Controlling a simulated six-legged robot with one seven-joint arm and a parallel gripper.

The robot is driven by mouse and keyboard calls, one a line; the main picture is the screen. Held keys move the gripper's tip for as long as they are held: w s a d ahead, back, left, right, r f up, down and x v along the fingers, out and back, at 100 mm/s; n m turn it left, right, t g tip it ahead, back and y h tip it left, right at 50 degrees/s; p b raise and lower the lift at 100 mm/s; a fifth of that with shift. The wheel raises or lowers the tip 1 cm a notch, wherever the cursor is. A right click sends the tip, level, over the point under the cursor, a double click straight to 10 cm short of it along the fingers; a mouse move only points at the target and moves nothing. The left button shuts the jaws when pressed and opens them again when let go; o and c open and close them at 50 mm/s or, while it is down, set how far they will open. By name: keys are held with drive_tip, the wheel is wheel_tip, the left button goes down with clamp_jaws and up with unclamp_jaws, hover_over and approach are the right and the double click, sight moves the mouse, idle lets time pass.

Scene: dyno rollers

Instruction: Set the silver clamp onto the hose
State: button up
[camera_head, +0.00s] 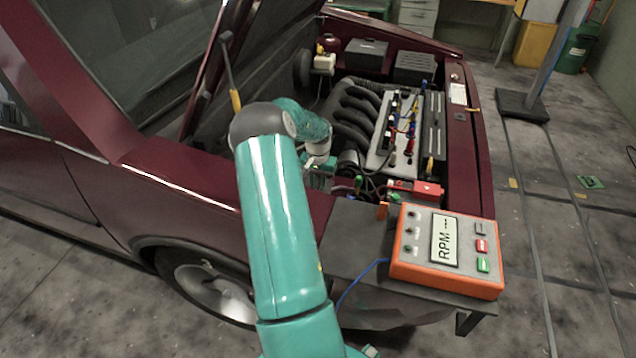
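My gripper (318,172) is at the end of the teal arm, over the near left part of the open engine bay. It is small and partly hidden by my arm, so its fingers and anything between them cannot be made out. I cannot pick out the silver clamp. Thick black curved hoses or pipes (352,112) run beside the engine, beyond my gripper. Thinner dark and coloured lines lie just right of my gripper. I cannot tell which of these is the task's hose.
The dark red car (182,190) has its hood up. An orange RPM box (447,250) sits on a dark shelf at the car's front. A red box (413,190) lies behind it. A metal post (560,50) stands at right. Floor to the right is mostly clear.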

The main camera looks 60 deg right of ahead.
sight(318, 187)
clamp_jaws()
drive_tip(key=shift+r, duration=1.55)
drive_tip(key=shift+o, duration=2)
unclamp_jaws()
drive_tip(key=shift+r, duration=0.1)
wheel_tip(318, 187, up, 14)
drive_tip(key=shift+f, duration=0.2)
